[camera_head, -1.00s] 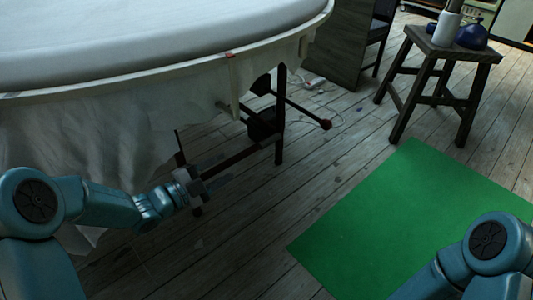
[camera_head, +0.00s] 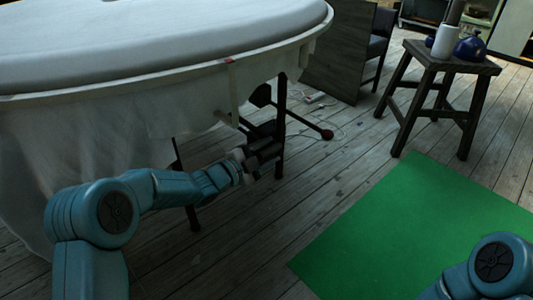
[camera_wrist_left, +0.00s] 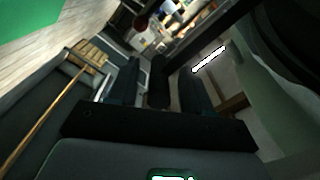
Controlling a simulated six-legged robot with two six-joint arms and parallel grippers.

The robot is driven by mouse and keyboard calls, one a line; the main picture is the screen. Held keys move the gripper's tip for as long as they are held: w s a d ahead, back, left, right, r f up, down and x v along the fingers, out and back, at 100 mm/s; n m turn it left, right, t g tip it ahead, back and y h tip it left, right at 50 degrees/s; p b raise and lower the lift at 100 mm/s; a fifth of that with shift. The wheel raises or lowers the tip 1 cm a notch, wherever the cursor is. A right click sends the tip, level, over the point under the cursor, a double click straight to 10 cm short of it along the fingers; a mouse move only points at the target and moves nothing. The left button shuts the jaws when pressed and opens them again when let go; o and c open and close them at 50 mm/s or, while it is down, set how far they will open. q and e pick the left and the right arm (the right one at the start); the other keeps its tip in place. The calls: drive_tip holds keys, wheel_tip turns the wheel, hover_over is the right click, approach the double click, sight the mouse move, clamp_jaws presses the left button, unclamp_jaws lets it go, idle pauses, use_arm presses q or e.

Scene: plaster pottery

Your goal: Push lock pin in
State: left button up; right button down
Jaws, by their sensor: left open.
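A dark red ball knob (camera_head: 327,134) ends a thin dark rod under the round table; it also shows at the top of the left wrist view (camera_wrist_left: 141,25). I cannot tell for sure which part is the lock pin. My left gripper (camera_head: 268,153) is open beside the dark upright leg (camera_head: 281,125), below the table rim. In the left wrist view a dark rounded part (camera_wrist_left: 158,82) shows between the fingers of my left gripper (camera_wrist_left: 155,85); whether they touch it is unclear. My right gripper is out of view.
The round table (camera_head: 150,75) with hanging cloth stands above my left arm. A wooden stool (camera_head: 445,66) bears a white cup (camera_head: 446,42) and a blue pot (camera_head: 470,48). A green mat (camera_head: 410,225) lies on bare floor. A dark panel (camera_head: 340,50) stands behind.

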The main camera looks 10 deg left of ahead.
use_arm(q)
drive_tip(key=shift+c, duration=0.3)
